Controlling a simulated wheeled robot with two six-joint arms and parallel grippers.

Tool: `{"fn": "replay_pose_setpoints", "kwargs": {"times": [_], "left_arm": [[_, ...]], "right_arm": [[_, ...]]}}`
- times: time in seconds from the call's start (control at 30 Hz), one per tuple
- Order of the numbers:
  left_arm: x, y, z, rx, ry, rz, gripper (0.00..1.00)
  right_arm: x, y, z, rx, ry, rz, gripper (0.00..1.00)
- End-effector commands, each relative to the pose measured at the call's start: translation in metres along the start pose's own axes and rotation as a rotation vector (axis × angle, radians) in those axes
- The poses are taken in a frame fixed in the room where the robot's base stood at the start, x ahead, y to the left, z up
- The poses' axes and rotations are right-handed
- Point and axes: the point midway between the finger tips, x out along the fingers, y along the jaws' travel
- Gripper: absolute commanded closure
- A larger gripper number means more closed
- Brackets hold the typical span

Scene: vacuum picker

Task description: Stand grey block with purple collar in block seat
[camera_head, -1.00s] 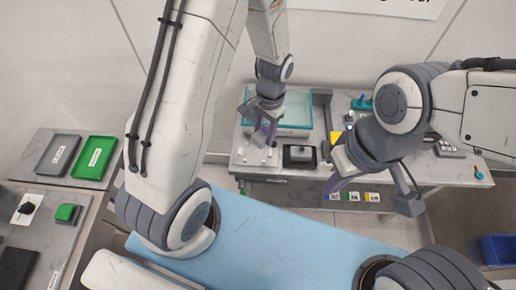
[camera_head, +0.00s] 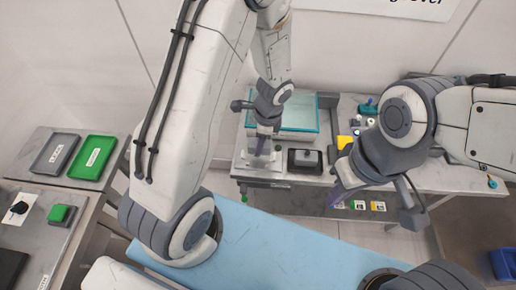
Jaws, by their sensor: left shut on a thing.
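My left gripper (camera_head: 264,138) is over the front left of the metal workbench (camera_head: 242,176). It is shut on a small grey piece (camera_head: 262,147), which looks like the grey block. Purple shows at the fingers, but I cannot tell collar from finger there. The held piece is just above or touching a pale metal plate (camera_head: 246,163); which of these I cannot tell. The plate may carry the block seat, but the gripper hides its middle. My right gripper (camera_head: 376,202) is open and empty in front of the bench's right part.
A black tray (camera_head: 305,168) with a grey piece stands right of the plate. A teal-rimmed clear bin (camera_head: 300,122) is behind. Yellow and teal items lie at the right. Green (camera_head: 94,158) and grey (camera_head: 55,153) trays are on the left table. A blue bin (camera_head: 503,263) is at lower right.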

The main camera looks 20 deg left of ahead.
Motion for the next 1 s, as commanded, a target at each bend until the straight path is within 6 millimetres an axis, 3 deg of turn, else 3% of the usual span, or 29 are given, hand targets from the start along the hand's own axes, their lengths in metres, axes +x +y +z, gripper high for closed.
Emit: {"fn": "replay_pose_setpoints", "kwargs": {"times": [0.37, 0.77, 0.8, 0.87, 1.0], "left_arm": [[0.042, -0.003, -0.002, -0.001, 0.0, 0.001, 1.0], [0.047, -0.003, -0.003, -0.001, 0.001, -0.001, 1.0], [0.047, -0.003, -0.003, -0.001, 0.001, -0.001, 0.47], [0.046, -0.003, -0.003, -0.001, 0.001, -0.001, 0.24], [0.046, -0.003, -0.003, -0.001, 0.001, -0.001, 0.21]], "right_arm": [[0.008, 0.001, 0.001, 0.0, 0.0, 0.0, 1.0], [0.011, 0.001, 0.001, 0.0, 0.0, 0.0, 1.0], [0.011, 0.001, 0.001, 0.0, 0.0, 0.0, 1.0], [0.01, 0.001, 0.001, 0.0, 0.0, 0.0, 1.0], [0.01, 0.001, 0.001, 0.0, 0.0, 0.0, 1.0]]}}
